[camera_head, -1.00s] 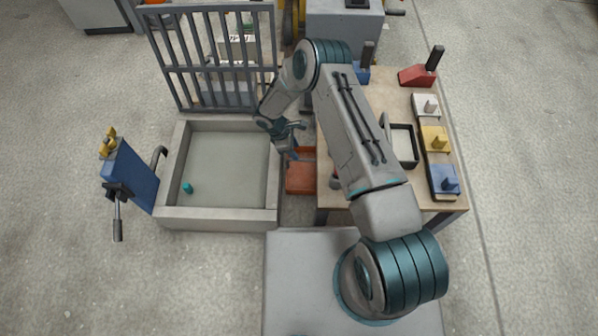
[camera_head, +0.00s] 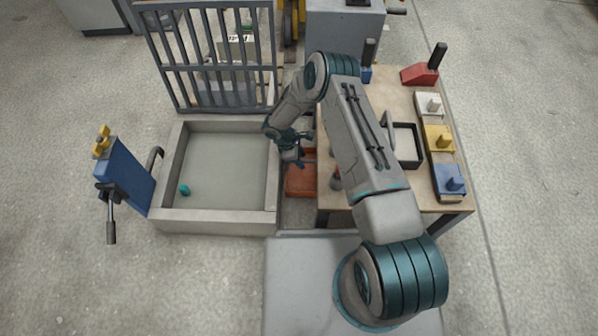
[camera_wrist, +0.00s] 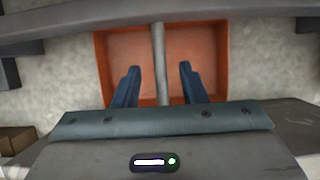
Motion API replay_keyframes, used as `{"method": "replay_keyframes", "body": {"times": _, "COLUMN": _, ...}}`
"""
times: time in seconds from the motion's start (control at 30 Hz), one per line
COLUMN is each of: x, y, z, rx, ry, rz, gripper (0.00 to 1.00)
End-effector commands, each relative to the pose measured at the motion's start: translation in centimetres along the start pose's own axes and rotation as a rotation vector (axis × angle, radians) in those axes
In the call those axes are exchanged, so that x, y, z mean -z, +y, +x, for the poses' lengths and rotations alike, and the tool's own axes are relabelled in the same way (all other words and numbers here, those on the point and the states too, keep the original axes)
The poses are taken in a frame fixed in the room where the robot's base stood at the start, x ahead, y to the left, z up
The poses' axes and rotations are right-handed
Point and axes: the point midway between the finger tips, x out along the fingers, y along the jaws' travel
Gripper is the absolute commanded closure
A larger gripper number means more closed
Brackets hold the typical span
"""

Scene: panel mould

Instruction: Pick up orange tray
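The orange tray (camera_head: 301,181) sits low, at floor level, in the gap between the grey mould and the wooden table. In the wrist view the orange tray (camera_wrist: 205,60) is a shallow box with a grey bar running down its middle. My gripper (camera_head: 297,160) is over the tray in the head view and hides part of it. In the wrist view my gripper (camera_wrist: 158,68) has its two blue fingers apart, one on each side of the grey bar, touching nothing that I can make out. The height of the fingertips above the bar is hard to tell.
The grey mould (camera_head: 215,222) with a raised barred panel (camera_head: 221,90) is left of the tray. The wooden table (camera_head: 409,193) with trowels and a black-rimmed tray (camera_head: 394,163) is on the right. The gap between them is narrow.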

Motion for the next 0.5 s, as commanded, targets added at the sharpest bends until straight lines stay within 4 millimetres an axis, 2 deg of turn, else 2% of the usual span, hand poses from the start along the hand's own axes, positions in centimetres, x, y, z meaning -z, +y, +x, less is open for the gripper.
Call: {"method": "replay_keyframes", "body": {"times": 0.5, "x": 0.18, "y": 0.01, "z": 0.45, "rx": 0.0, "ry": 0.0, "rz": 0.0, "gripper": 0.62}}
